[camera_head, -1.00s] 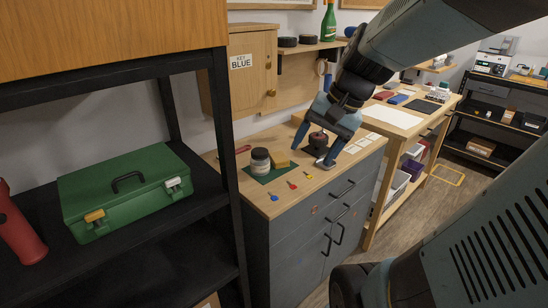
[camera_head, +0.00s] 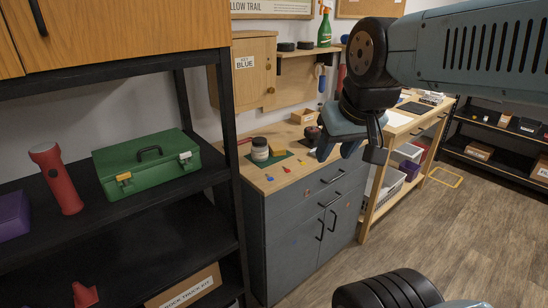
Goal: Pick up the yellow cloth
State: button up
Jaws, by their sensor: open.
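A small folded-looking yellow piece (camera_head: 279,153), which may be the yellow cloth, lies on the dark green mat (camera_head: 287,161) on top of the grey cabinet. A jar with a dark lid (camera_head: 260,150) stands just left of it. My gripper (camera_head: 350,154) is open, with its fingers pointing down, to the right of the yellow piece and apart from it. I see nothing between the fingers. The gripper covers part of the cabinet top's right side.
Red, yellow and blue key-like pieces (camera_head: 291,177) lie near the front of the cabinet top. A small open wooden box (camera_head: 304,117) is at the back. A black shelf with a green toolbox (camera_head: 147,165) and red flashlight (camera_head: 57,178) stands at left.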

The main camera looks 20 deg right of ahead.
aim_at(276, 149)
jog(key=k, duration=0.75)
jog(key=z, duration=0.5)
jog(key=i, duration=1.75)
jog(key=u, duration=0.2)
